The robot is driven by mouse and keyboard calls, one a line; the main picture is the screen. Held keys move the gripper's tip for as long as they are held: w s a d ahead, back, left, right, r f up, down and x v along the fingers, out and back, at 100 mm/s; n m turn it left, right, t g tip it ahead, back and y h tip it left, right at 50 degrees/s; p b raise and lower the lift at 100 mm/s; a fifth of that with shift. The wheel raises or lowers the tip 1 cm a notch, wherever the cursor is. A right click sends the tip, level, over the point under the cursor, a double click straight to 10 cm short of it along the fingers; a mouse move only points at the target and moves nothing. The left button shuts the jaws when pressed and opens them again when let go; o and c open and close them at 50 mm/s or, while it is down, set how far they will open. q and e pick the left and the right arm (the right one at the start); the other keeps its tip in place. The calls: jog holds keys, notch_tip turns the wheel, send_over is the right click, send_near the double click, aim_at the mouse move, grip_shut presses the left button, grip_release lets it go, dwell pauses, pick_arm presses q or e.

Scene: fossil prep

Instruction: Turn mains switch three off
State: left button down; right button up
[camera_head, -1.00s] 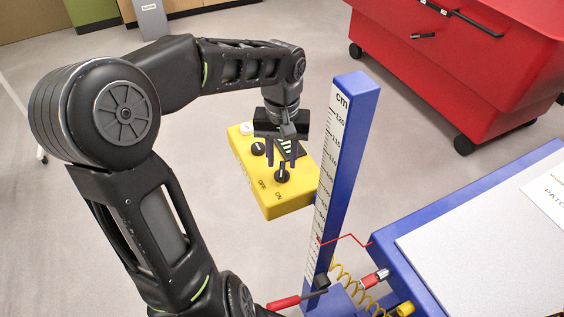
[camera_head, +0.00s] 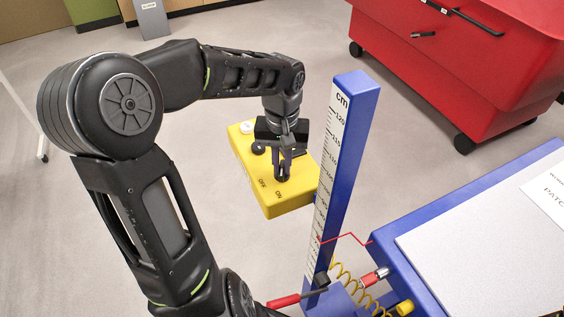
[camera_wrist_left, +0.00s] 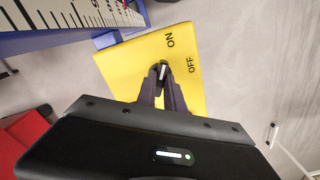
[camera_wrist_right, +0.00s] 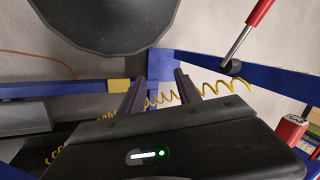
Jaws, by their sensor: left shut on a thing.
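The yellow switch box (camera_head: 290,204) is left of the blue height post. The black rotary knob (camera_wrist_left: 162,70) near its end has a pale pointer line and sits beside the printed words ON and OFF. In the left wrist view the line points roughly toward the ON side. My left gripper (camera_head: 282,172) is shut on this knob, with a finger on each side, and partly hides it in the head view. I see no number on the knob. My right gripper (camera_wrist_left: 162,70) is not in that view; in its own wrist view the right gripper (camera_wrist_right: 158,78) is open and empty.
Another black knob (camera_head: 258,148) and a white button (camera_head: 247,128) are farther along the box. The blue post (camera_head: 350,140) with a cm scale stands close to its right. A coiled yellow cord (camera_wrist_right: 210,88) runs behind my right fingers. A red cart (camera_head: 450,70) stands behind.

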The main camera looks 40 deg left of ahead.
aim_at(282, 168)
pick_arm(q)
jog(key=shift+m, duration=0.3)
dwell(0.4)
jog(key=m, duration=0.5)
jog(key=shift+r+m+p, duration=0.1)
jog(key=shift+m+p, duration=0.25)
jog(key=shift+m, duration=0.05)
jog(key=m+p, duration=0.1)
jog(key=m, duration=0.4)
jog(key=shift+m, duration=0.3)
jog(key=c, duration=1.4)
grip_release()
jog(key=shift+c, duration=0.2)
notch_tip(282, 168, up, 8)
jog(key=shift+f+b, duration=0.15)
jog(key=shift+b, duration=0.4)
